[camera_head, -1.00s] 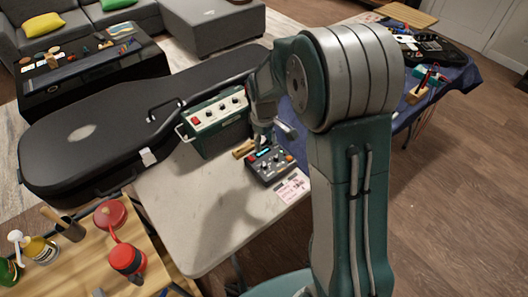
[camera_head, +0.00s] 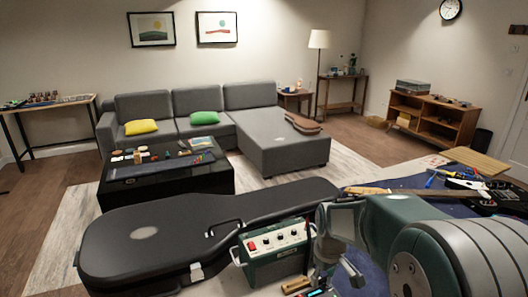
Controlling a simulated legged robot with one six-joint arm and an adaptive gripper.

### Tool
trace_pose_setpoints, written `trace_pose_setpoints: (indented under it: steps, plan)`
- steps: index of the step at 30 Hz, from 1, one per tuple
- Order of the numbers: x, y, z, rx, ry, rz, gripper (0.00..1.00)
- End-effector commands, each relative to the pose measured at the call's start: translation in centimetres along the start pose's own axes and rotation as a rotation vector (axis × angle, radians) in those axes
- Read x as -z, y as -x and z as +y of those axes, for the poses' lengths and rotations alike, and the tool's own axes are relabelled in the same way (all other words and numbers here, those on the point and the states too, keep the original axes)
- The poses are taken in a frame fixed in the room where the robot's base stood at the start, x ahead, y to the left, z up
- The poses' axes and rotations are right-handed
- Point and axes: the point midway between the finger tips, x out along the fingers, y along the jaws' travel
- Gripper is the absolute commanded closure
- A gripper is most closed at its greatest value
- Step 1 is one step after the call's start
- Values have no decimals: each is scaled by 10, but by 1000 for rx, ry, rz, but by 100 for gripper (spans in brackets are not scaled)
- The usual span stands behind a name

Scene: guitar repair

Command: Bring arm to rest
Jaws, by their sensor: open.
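My arm, teal and grey, fills the lower right of the head view, with its big ribbed joint nearest the camera. My gripper (camera_head: 336,274) hangs at its far end near the bottom edge, just right of the green amplifier (camera_head: 278,251). The gripper is open, and nothing shows held in it. Its fingertips are partly hidden by the arm and the picture's edge. A small part of the effects pedal (camera_head: 318,293) shows below the gripper at the bottom edge.
A black guitar case (camera_head: 170,235) lies left of the amplifier. A blue cloth with tools and a guitar neck (camera_head: 368,191) lies behind and right of my arm. A black low table (camera_head: 165,178), a grey sofa and a wooden shelf (camera_head: 435,120) stand further back.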

Motion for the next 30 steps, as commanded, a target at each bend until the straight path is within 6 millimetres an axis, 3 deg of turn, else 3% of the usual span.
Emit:
trace_pose_setpoints:
  steps: [3,15,30]
  plan:
    - [-12,26,-8,-21,-48,35,37]
    - [-56,89,-37,-73,-209,146,37]
    - [-121,136,-80,-112,-406,296,37]
